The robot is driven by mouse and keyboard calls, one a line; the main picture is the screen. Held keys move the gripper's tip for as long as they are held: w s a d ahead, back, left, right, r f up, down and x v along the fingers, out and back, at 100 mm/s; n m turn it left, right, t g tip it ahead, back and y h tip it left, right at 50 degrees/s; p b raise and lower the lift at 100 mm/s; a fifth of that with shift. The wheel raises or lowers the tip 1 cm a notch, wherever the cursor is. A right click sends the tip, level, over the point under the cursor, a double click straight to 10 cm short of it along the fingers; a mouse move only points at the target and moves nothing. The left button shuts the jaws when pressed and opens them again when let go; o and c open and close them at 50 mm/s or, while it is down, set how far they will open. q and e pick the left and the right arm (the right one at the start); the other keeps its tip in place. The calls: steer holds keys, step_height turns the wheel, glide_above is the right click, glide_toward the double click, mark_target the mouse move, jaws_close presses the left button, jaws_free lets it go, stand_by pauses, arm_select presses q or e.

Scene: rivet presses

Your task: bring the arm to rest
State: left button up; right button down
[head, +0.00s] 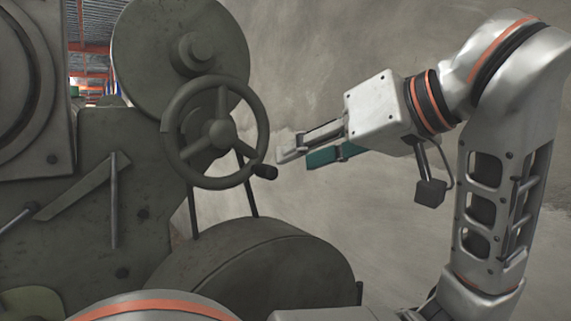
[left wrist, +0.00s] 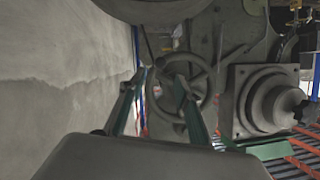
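My left gripper (head: 296,158) hangs in the air to the right of the press's handwheel (head: 217,131). Its two fingers, with teal pads, are spread apart and nothing shows between them. The handwheel is dark grey, with spokes and a dark knob (head: 265,172) at its lower right rim. A small gap shows between the fingertips and the knob in the head view. In the left wrist view the open fingers (left wrist: 161,80) point towards the spoked wheel (left wrist: 186,106), which lies beyond them. My right gripper is not in view.
The dark grey press body (head: 85,200) fills the left side. A large round disc (head: 180,45) stands above and behind the wheel, and a rounded drum (head: 265,275) sits below it. A bare grey wall (head: 330,45) is behind.

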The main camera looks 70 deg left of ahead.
arm_select(q)
steer(key=shift+v, duration=1)
